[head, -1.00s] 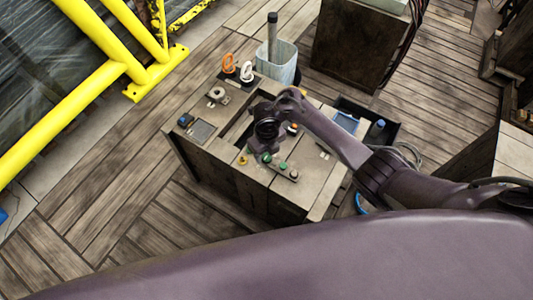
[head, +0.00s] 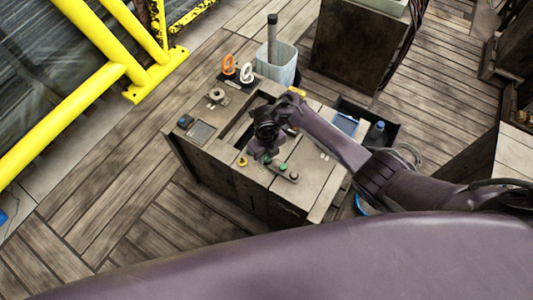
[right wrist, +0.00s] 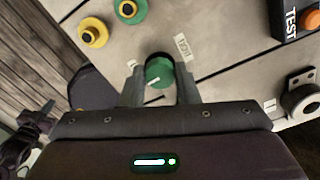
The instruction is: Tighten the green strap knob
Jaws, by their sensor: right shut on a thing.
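A green knob (right wrist: 159,71) stands on the grey console top, between the two fingers of my right gripper (right wrist: 161,86) in the right wrist view. The fingers are shut on its sides. A light mark shows on the knob's lower side, and small white labels lie to either side of it. In the head view my right gripper (head: 262,150) points down over the console (head: 215,160), and hides most of what it holds. My left gripper does not show.
In the right wrist view, a yellow button (right wrist: 93,33) and a green one (right wrist: 128,9) are close by. A dark box marked TEST with an orange button (right wrist: 311,19) is at the upper right. A yellow railing (head: 85,95) stands left of the console, past open floor.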

